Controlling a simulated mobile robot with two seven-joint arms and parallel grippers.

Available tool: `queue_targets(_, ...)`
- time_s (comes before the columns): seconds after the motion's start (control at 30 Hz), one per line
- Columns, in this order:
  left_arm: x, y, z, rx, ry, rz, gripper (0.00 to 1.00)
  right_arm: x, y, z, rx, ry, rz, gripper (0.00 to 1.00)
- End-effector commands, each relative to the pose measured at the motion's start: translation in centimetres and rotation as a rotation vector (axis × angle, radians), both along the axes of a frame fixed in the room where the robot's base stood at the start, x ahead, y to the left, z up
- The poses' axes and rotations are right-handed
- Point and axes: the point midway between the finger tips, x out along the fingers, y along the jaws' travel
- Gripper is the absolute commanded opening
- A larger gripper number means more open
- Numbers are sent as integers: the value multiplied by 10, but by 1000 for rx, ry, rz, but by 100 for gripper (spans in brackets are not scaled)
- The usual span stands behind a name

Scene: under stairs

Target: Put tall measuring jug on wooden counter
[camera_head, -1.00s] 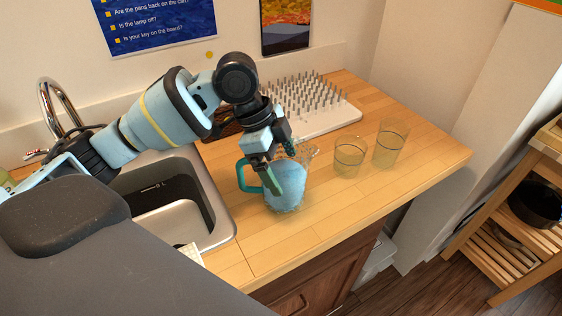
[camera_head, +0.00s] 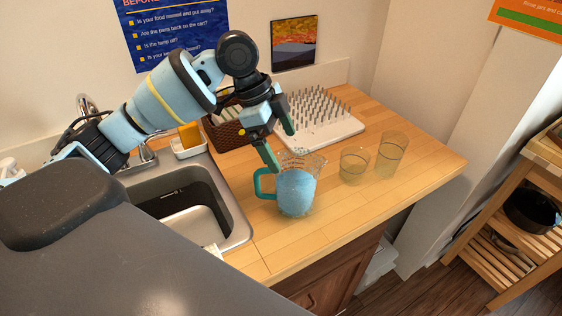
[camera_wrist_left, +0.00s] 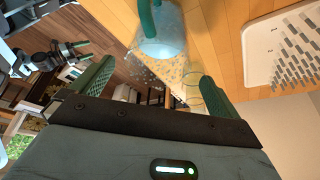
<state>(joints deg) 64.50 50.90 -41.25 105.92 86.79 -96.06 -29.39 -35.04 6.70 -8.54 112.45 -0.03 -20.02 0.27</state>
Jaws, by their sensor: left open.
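The tall measuring jug (camera_head: 297,190) is clear with blue contents and a teal handle on its left. It stands upright on the wooden counter (camera_head: 335,212), right of the sink. My left gripper (camera_head: 281,150) is open and empty just above and behind the jug's rim, its green fingers spread apart. In the left wrist view the jug (camera_wrist_left: 163,42) shows beyond the open fingers (camera_wrist_left: 160,85), with nothing between them. My right gripper is not in the head view.
Two clear glasses, a short one (camera_head: 353,165) and a taller one (camera_head: 391,153), stand right of the jug. A white pegged drying rack (camera_head: 335,133) lies behind. The sink (camera_head: 190,200) is at left, with a brown basket (camera_head: 228,130) behind it. The front right counter is clear.

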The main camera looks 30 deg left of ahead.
Motion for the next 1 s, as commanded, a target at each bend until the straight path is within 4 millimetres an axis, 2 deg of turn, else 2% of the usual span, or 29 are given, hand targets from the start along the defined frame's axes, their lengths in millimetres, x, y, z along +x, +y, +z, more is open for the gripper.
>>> queue_targets(0.03, -1, 3, 10, -1, -2, 1, 100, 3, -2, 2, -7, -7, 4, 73)
queue_targets(0.13, -2, 8, 17, 0, 6, 1, 100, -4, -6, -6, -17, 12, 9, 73)
queue_targets(0.33, -3, 13, 28, -1, 11, 0, 100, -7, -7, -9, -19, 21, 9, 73)
queue_targets(1.0, -4, 14, 30, -1, 11, -1, 100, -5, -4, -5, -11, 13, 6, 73)
